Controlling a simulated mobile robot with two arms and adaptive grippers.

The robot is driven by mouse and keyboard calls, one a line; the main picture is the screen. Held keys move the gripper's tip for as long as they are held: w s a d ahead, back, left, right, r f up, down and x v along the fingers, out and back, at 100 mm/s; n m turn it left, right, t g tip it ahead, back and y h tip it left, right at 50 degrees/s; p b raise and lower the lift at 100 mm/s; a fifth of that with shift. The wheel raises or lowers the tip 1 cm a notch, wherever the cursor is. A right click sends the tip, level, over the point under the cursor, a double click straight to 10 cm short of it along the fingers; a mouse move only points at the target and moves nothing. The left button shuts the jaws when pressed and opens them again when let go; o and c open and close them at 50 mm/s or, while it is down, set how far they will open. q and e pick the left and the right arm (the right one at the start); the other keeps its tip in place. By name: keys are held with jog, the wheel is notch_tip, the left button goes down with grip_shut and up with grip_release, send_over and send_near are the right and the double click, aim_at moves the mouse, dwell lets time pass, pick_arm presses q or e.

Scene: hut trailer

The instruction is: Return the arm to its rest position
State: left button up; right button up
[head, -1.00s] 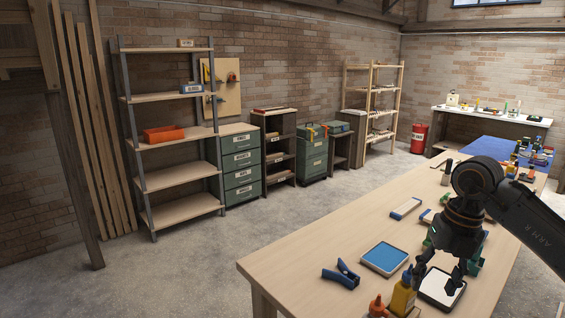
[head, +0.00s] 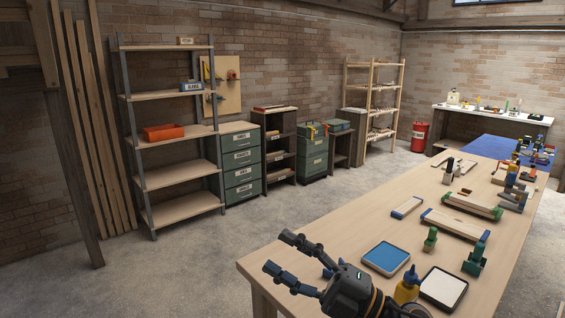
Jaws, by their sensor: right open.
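My right gripper (head: 284,257) is at the bottom middle of the head view, its two fingers spread and empty, pointing left past the near left corner of the workbench (head: 375,218). A yellow bottle (head: 407,288) and a white-topped tray (head: 443,288) are behind and right of my wrist. My left gripper is not in view.
On the bench stand a small green object (head: 430,239), a green clamp (head: 474,259), a long wooden piece (head: 455,224) and a white block (head: 407,207). More tools crowd the far end. Shelves (head: 178,134) and green drawers (head: 241,162) line the wall. The floor left of the bench is clear.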

jog(key=w+d+f+m+t+h, duration=0.25)
jog(key=d+m+t+h, duration=0.35)
jog(key=m+t, duration=0.45)
jog(key=s+d+f+m+g+h, duration=0.1)
jog(key=d+f+m+g+h, duration=0.1)
jog(key=d+f+m+h, duration=0.6)
jog(key=s+d+f+m+g+h, duration=0.2)
jog(key=d+f+m+h, duration=0.2)
jog(key=f+m+h, duration=0.4)
jog(key=s+d+f+g+y, duration=0.1)
jog(key=s+f+g, duration=0.5)
jog(key=s+f, duration=0.4)
jog(key=s+d+f+g+y, duration=0.1)
jog(key=s+f+g, duration=0.55)
jog(key=s, duration=0.65)
notch_tip(320, 180, down, 28)
jog(key=s, duration=0.2)
jog(key=s+d+f+g, duration=0.1)
jog(key=s+d+f, duration=0.1)
jog(key=s+f, duration=1.3)
jog(key=shift+s+d+f+g, duration=0.3)
jog(key=shift+s+d, duration=0.1)
jog(key=shift+s, duration=0.4)
